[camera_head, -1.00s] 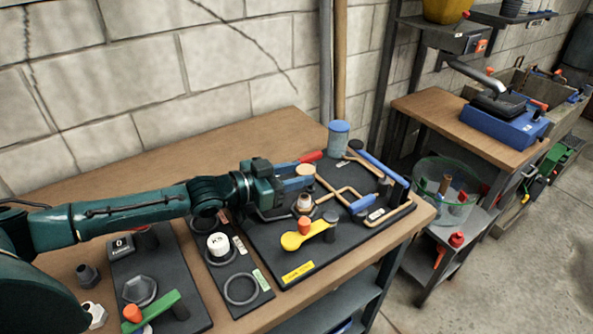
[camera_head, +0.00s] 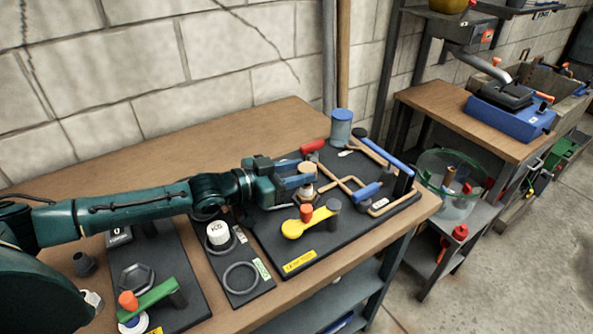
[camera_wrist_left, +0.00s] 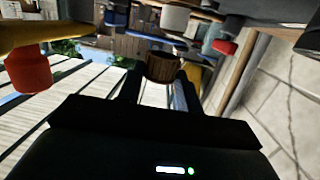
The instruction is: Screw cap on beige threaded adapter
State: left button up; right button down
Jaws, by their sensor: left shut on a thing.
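My left gripper (camera_head: 304,176) is over the dark fixture board, its blue fingers shut on a small tan cap (camera_head: 307,167). In the left wrist view, a brown, round thing (camera_wrist_left: 162,67) sits between the fingertips, which I take to be the cap. The beige threaded adapter (camera_head: 306,191) stands upright just below the fingers, partly hidden by them. The cap is above it, roughly in line. I cannot tell whether cap and adapter touch. My right gripper is not in view.
A yellow valve handle (camera_head: 295,229) with an orange knob is just in front of the adapter. Beige pipes with blue handles (camera_head: 367,190) lie to the right. A blue-grey canister (camera_head: 341,130) stands behind. The wooden bench (camera_head: 225,141) is clear along the wall.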

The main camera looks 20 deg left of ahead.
pick_arm(q)
jog(key=shift+f, duration=0.25)
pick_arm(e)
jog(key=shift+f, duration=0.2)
pick_arm(q)
jog(key=shift+f+b, duration=0.4)
jog(key=shift+f, duration=0.2)
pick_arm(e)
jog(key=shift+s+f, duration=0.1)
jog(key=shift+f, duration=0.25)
pick_arm(q)
jog(key=shift+f, duration=0.3)
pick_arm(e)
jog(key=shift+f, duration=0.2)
pick_arm(q)
jog(key=shift+s+f+b, duration=0.15)
jog(key=shift+f+b, duration=0.1)
jog(key=shift+b, duration=0.05)
